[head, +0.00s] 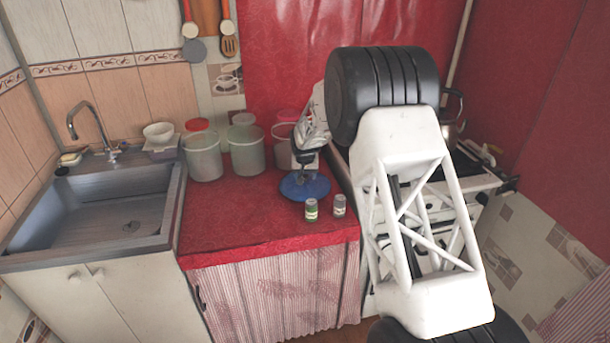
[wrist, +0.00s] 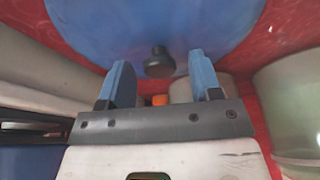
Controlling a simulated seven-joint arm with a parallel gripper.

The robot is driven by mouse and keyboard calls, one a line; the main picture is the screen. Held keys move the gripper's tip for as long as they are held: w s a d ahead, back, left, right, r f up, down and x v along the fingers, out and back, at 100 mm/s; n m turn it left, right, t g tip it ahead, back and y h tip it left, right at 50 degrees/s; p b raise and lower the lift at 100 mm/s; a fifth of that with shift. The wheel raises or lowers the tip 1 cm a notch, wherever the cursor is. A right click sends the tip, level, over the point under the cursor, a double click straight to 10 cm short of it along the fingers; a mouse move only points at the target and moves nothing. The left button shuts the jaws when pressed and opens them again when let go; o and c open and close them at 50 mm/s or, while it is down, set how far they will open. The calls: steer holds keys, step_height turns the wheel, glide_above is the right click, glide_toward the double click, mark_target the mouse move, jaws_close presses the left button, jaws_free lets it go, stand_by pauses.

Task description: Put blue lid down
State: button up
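The blue lid (head: 310,187) looks to lie flat on the red counter, beside the two small jars. In the wrist view the lid (wrist: 90,30) fills the top, with its dark round knob (wrist: 159,64) showing. My gripper (head: 304,172) is right above the lid in the head view and hides part of it. In the wrist view my gripper (wrist: 160,62) has its two blue fingers apart, one on each side of the knob, with a gap on both sides. Nothing shows held between them.
Two small jars (head: 311,211) (head: 339,206) stand at the lid's front. Clear containers (head: 203,158) (head: 247,155) (head: 284,150) line the back of the red counter (head: 225,220). A sink (head: 95,215) is left, a stove (head: 470,180) right. The counter's front left is free.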

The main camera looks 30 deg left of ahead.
mark_target(305, 187)
steer(key=shift+r, duration=0.15)
steer(key=v, duration=1.2)
stand_by(0.4)
steer(key=shift+a, duration=0.1)
stand_by(0.4)
stand_by(0.3)
